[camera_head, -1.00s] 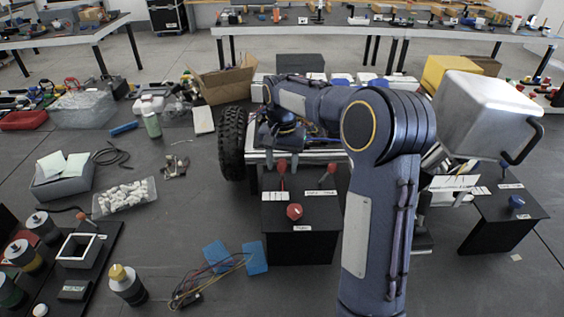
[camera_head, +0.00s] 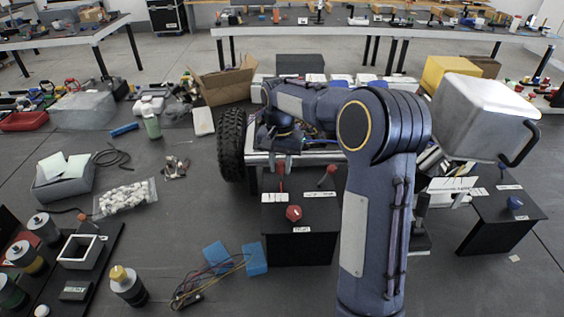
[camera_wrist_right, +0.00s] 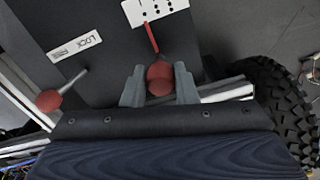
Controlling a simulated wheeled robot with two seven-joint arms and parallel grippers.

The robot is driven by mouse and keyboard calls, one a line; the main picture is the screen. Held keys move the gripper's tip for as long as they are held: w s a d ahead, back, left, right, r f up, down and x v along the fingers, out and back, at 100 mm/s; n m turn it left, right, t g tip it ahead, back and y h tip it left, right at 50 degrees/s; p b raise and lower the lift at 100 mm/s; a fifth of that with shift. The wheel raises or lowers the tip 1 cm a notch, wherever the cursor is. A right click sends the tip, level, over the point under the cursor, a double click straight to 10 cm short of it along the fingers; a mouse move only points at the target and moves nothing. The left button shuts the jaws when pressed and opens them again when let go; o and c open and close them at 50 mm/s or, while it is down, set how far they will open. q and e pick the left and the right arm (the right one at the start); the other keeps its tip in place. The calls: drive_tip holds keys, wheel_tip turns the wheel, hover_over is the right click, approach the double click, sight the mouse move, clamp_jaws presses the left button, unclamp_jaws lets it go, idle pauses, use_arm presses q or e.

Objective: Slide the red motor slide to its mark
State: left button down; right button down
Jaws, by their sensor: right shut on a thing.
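A red knob (camera_wrist_right: 160,77) on a red stem stands on the black panel (camera_head: 318,215). In the right wrist view the stem runs up to a white card with dots (camera_wrist_right: 156,10). My right gripper (camera_wrist_right: 160,88) is shut on this knob, one grey finger on each side. In the head view the gripper (camera_head: 279,163) is at the panel's far edge, partly behind my forearm. I cannot read any label naming the motor slide, and no slide mark is clear. My left gripper is not in view.
A second red-knobbed lever (camera_wrist_right: 50,100) stands by the LOCK label (camera_wrist_right: 75,46). A red knob (camera_head: 294,212) sits at the panel's front. A black tyre (camera_head: 231,143) is left of the gripper. A silver box (camera_head: 487,117) is at the right. Floor left of the panel is partly clear.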

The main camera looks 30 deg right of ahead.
drive_tip(key=c, duration=1.1)
unclamp_jaws()
drive_tip(key=shift+a, duration=0.1)
drive_tip(key=shift+c, duration=0.2)
wheel_tip(320, 180, up, 8)
drive_tip(key=shift+f, duration=0.1)
drive_tip(key=s+a+f+n+t+y, duration=0.1)
drive_tip(key=s+a, duration=0.3)
drive_tip(key=s, duration=0.5)
drive_tip(key=s+a+f+n+t+y, duration=0.1)
drive_tip(key=s+a+n, duration=0.3)
drive_tip(key=s, duration=0.5)
drive_tip(key=s+a+f+n+t+y, duration=0.1)
drive_tip(key=s+a+f+n+t, duration=0.1)
drive_tip(key=s+a, duration=0.4)
drive_tip(key=s+f+t, duration=0.1)
drive_tip(key=s, duration=0.2)
drive_tip(key=shift+s+f+n+t+y, duration=0.2)
drive_tip(key=shift+n+t+y, duration=0.1)
drive_tip(key=shift+n+y, duration=0.1)
